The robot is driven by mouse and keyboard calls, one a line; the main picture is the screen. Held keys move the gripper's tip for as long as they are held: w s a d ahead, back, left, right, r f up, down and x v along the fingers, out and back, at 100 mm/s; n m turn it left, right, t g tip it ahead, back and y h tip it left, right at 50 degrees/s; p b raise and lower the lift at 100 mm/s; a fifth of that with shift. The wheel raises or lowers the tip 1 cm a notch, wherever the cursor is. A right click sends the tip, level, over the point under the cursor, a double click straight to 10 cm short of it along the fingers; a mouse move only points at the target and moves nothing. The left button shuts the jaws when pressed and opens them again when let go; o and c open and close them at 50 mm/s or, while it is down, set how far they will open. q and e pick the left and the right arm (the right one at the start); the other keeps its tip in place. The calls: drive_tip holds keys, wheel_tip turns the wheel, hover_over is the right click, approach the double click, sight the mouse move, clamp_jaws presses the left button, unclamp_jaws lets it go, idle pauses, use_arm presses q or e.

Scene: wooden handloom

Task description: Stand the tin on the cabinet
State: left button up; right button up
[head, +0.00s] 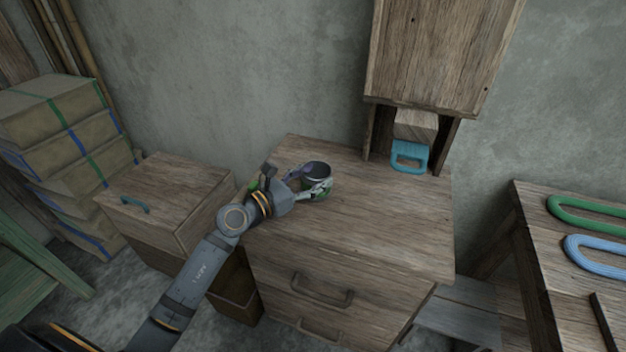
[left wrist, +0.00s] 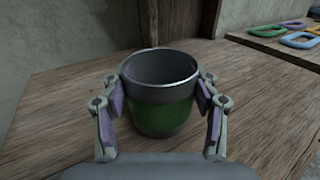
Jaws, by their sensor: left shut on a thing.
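The tin (head: 320,188) is an open, empty-looking grey metal can with a green band. It stands upright at the cabinet top, and I cannot tell whether its base touches the wood. My left gripper (head: 308,182) is shut on the tin, coming in from the left. In the left wrist view the tin (left wrist: 160,95) sits between the two fingers of my left gripper (left wrist: 160,105), with purple pads against its sides. The wooden cabinet (head: 385,225) has drawers with handles at its front. My right gripper is not in view.
A tall wooden box (head: 440,50) with a blue-handled block (head: 409,156) stands at the cabinet's back right. A lower wooden chest (head: 165,190) is on the left, beside stacked boxes (head: 60,150). A bench (head: 570,270) with coloured loops is at right. The cabinet top right of the tin is clear.

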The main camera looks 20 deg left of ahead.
use_arm(q)
drive_tip(key=shift+f, duration=0.15)
drive_tip(key=o, duration=1.2)
drive_tip(key=shift+c, duration=0.2)
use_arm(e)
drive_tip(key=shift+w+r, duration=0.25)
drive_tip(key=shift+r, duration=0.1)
